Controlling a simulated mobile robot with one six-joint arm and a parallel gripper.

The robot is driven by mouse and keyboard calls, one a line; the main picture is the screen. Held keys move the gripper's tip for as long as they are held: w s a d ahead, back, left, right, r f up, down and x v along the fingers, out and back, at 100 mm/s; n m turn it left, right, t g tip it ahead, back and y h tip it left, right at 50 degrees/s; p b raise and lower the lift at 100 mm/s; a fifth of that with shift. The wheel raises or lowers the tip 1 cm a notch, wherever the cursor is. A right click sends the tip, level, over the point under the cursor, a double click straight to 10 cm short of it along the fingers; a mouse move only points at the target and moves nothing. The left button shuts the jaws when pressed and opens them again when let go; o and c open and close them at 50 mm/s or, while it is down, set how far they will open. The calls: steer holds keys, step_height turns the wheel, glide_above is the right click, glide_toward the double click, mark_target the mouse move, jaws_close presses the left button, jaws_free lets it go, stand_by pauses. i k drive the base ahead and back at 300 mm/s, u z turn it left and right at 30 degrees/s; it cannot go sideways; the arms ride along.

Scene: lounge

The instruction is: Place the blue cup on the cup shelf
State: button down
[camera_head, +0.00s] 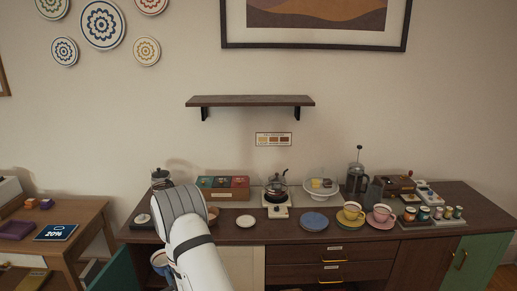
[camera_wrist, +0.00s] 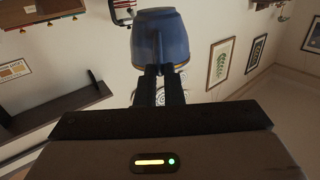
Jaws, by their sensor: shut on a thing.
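The blue cup (camera_wrist: 160,38) is dark blue with a thin tan band near my fingers. It is at the top middle of the wrist view. My gripper (camera_wrist: 159,74) is shut on it, with both fingers at the cup's near end. In the head view my arm hides the gripper. The cup shelf (camera_head: 250,101) is a dark wooden board on two black brackets on the wall, and its top looks empty. The shelf also shows at the left in the wrist view (camera_wrist: 60,112), apart from the cup.
Below the shelf, a dark sideboard (camera_head: 237,228) carries a kettle (camera_head: 277,187), a French press (camera_head: 357,179), a yellow cup (camera_head: 351,211) and a pink cup (camera_head: 381,213). A blue-and-white rounded thing (camera_head: 160,261) shows beside my arm.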

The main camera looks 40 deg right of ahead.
mark_target(244, 99)
steer(key=z, duration=0.65)
steer(key=i, duration=0.55)
steer(key=k, duration=0.6)
